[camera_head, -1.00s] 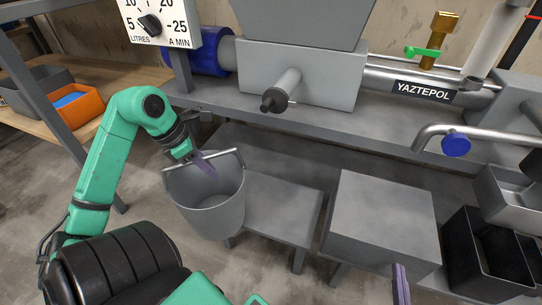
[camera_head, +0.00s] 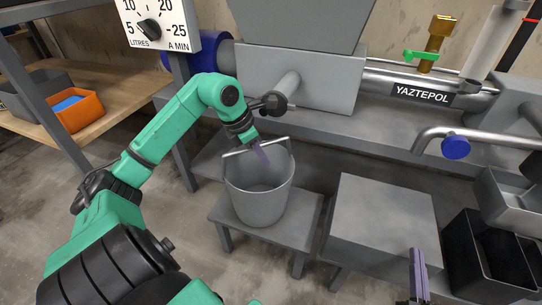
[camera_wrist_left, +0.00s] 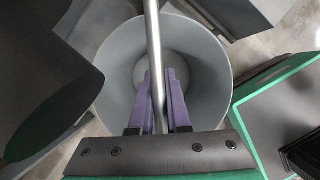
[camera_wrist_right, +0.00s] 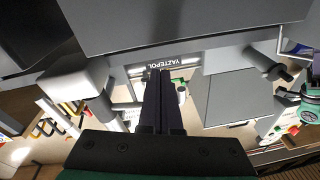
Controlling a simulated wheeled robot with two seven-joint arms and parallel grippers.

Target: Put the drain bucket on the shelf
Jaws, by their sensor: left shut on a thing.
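The grey drain bucket (camera_head: 258,200) hangs or stands upright over the low grey stool (camera_head: 298,222); I cannot tell whether its base touches the top. My left gripper (camera_head: 262,155) is shut on the bucket's metal handle bar, above the bucket mouth. The left wrist view shows the bar (camera_wrist_left: 153,40) between the purple fingers (camera_wrist_left: 164,100) and the bucket looks empty inside. My right gripper (camera_head: 418,272) is at the bottom right, with its purple fingers together and nothing seen between them. A wooden shelf (camera_head: 125,85) stands at the left.
The shelf holds an orange bin (camera_head: 78,112) and a grey bin (camera_head: 35,88). A grey block-like stand (camera_head: 385,225) and a black bin (camera_head: 490,262) are at the right. The pump machine (camera_head: 300,75) is behind, with its outlet (camera_head: 275,103) above the bucket.

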